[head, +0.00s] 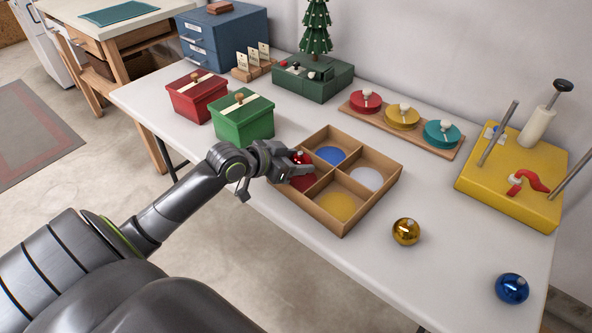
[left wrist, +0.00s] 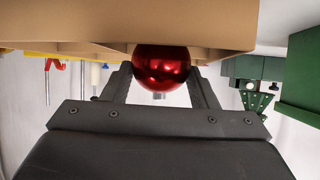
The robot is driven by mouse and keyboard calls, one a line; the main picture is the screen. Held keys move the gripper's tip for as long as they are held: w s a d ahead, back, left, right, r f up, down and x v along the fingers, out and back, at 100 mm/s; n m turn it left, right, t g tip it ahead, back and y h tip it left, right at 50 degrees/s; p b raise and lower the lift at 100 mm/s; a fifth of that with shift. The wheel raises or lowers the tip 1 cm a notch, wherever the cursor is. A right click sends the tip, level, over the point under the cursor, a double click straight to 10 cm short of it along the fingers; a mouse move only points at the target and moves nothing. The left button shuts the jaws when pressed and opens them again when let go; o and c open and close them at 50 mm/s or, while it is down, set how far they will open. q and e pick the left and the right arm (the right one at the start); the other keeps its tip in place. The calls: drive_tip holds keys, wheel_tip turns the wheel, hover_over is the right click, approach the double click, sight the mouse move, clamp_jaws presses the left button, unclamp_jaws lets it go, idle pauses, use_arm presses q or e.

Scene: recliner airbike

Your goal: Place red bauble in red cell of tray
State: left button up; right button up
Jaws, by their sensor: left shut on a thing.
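The red bauble (head: 299,158) is shiny and held between the fingers of my left gripper (head: 290,166). In the left wrist view the red bauble (left wrist: 162,68) sits between the two dark fingertips, its cap toward the gripper. The wooden tray (head: 343,222) has four cells with red, blue, white and yellow floors. My left gripper is at the tray's left corner, over the red cell (head: 302,183), which it partly hides. The tray's wall (left wrist: 120,25) is close beyond the bauble in the left wrist view; whether they touch is unclear. My right gripper is not in view.
A gold bauble (head: 406,231) and a blue bauble (head: 511,288) lie on the table right of the tray. Red (head: 197,97) and green (head: 243,120) boxes stand behind my gripper. A yellow fixture (head: 510,180) stands at right. The table's front right is mostly clear.

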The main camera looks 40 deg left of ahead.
use_arm(q)
wheel_tip(320, 180, down, 3)
drive_tip(key=shift+r, duration=0.1)
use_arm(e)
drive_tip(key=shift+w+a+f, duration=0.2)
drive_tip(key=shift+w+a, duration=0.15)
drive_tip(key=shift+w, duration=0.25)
use_arm(q)
drive_tip(key=o, duration=0.7)
drive_tip(key=shift+s+a+r, duration=0.15)
drive_tip(key=shift+s+r, duration=0.05)
drive_tip(key=shift+s, duration=0.15)
drive_tip(key=p+v, duration=0.2)
drive_tip(key=v, duration=0.9)
drive_tip(key=shift+s+p, duration=0.1)
drive_tip(key=shift+p, duration=0.2)
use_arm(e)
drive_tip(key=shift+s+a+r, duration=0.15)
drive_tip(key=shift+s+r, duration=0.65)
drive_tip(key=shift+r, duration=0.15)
